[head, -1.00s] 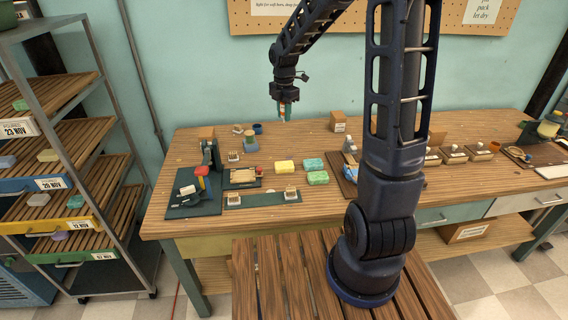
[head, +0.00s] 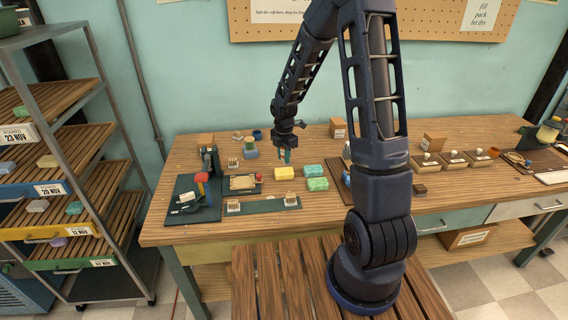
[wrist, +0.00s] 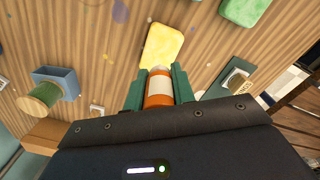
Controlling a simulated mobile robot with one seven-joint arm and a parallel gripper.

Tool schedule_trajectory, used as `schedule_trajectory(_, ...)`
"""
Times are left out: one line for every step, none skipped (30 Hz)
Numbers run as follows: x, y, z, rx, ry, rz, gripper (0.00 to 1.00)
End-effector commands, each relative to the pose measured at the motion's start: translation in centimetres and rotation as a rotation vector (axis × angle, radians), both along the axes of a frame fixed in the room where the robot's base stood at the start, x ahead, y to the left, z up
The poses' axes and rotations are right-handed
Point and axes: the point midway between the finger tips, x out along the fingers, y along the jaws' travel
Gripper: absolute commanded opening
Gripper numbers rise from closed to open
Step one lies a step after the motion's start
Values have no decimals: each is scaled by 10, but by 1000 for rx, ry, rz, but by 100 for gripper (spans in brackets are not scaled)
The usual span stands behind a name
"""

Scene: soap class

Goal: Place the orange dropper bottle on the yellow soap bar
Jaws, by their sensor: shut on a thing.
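The yellow soap bar (head: 284,173) lies flat on the wooden table, left of the green soap bars. It also shows in the wrist view (wrist: 162,46), just beyond my fingertips. My gripper (head: 287,156) is above the table, close behind the yellow bar in the head view. Its green fingers are shut on the orange dropper bottle (wrist: 158,91), which has a white label and shows between them in the wrist view. In the head view the bottle is mostly hidden by the fingers. From these views I cannot tell its exact height above the bar.
Two green soap bars (head: 315,177) lie right of the yellow bar. A dark stand with a red part (head: 201,178) and a dark green strip (head: 262,206) lie left and in front. A blue holder (wrist: 66,80) stands at the left in the wrist view.

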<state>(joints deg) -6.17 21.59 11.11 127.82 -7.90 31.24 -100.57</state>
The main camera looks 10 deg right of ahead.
Motion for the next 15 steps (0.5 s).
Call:
schedule_trajectory(0,0,-4,0,1,0,4)
schedule_trajectory(0,0,-6,0,1,1,4)
schedule_trajectory(-1,0,-10,0,1,1,4)
schedule_trajectory(-1,0,-14,0,2,1,4)
schedule_trajectory(-1,0,-18,-1,3,1,4)
schedule_trajectory(-1,0,-24,-1,3,1,4)
schedule_trajectory(0,0,-28,0,2,1,4)
schedule_trajectory(-1,0,-31,0,2,1,4)
schedule_trajectory(-1,0,-34,0,2,1,4)
schedule_trajectory(-1,0,-36,-1,2,1,4)
schedule_trajectory(0,0,-37,-1,1,1,4)
schedule_trajectory(0,0,-37,0,0,1,4)
schedule_trajectory(0,0,-36,0,0,1,4)
schedule_trajectory(0,0,-36,0,0,1,4)
schedule_trajectory(0,0,-36,0,0,1,4)
